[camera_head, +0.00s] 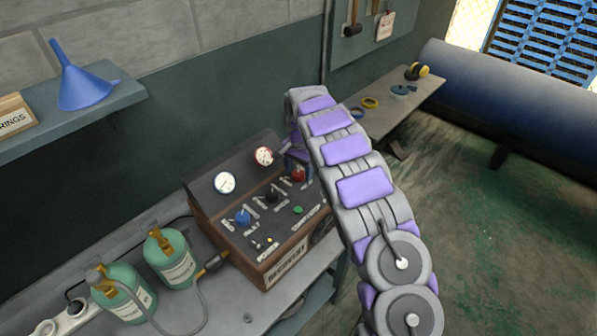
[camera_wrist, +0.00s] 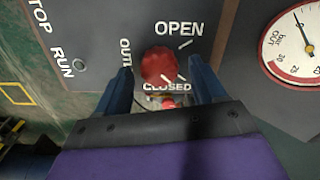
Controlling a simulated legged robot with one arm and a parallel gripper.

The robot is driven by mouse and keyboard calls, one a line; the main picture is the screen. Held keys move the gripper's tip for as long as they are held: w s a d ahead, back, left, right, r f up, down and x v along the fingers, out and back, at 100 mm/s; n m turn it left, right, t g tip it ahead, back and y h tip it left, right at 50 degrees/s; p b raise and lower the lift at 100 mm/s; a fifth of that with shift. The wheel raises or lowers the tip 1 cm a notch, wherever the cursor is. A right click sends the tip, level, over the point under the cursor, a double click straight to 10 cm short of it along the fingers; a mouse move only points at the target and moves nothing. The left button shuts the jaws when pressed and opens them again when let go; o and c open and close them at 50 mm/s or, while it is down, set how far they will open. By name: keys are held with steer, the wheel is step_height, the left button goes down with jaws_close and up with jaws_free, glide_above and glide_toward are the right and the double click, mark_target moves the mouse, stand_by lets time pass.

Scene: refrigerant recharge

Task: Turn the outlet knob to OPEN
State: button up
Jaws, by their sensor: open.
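The outlet knob is a round red knob (camera_wrist: 159,66) on the dark panel, with OPEN printed above right of it and CLOSED below it in the wrist view. A pale mark on the knob's lower right side points toward the CLOSED side. My gripper (camera_wrist: 158,82) is open, with one blue finger on each side of the knob; I cannot tell whether they touch it. In the head view the red knob (camera_head: 298,175) sits at the right of the control panel (camera_head: 262,262), and my gripper (camera_head: 297,157) is there, partly hidden by my arm.
A blue knob (camera_head: 242,217), a black knob (camera_head: 272,194) and a green button (camera_head: 298,210) share the panel. Two gauges (camera_head: 225,183) stand behind. Green cylinders (camera_head: 170,255) with a hose are at left. A bench (camera_head: 425,97) is at the back right.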

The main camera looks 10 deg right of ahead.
steer(key=shift+f, duration=0.3)
steer(key=shift+c, duration=0.3)
steer(key=c, duration=1)
